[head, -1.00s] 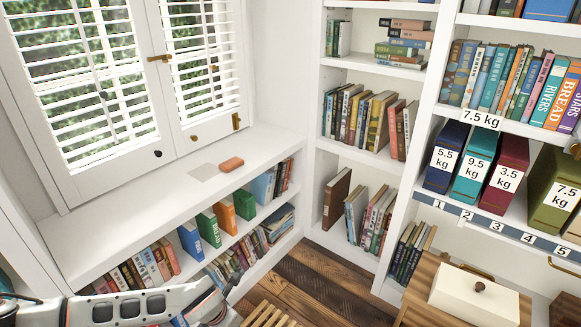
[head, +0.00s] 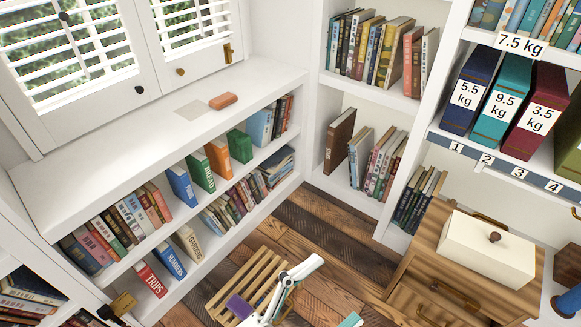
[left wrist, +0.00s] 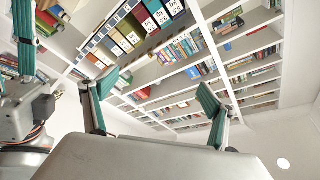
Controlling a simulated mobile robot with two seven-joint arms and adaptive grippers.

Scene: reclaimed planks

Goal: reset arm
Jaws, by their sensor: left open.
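My left gripper (left wrist: 158,84) is open in the left wrist view, its two teal-padded fingers spread wide with nothing between them. Beyond them are bookshelves and white ceiling or wall. In the head view only white and teal parts of my arm show at the bottom centre, cut by the frame edge, in front of a wooden slatted thing (head: 243,277). A piece of my own grey arm stands at the left of the wrist view. I cannot make out the right gripper in either view.
A wooden cabinet (head: 428,262) bearing a cream box (head: 488,247) stands at right, below weight-labelled binders (head: 502,98). Plank floor (head: 340,240) shows between.

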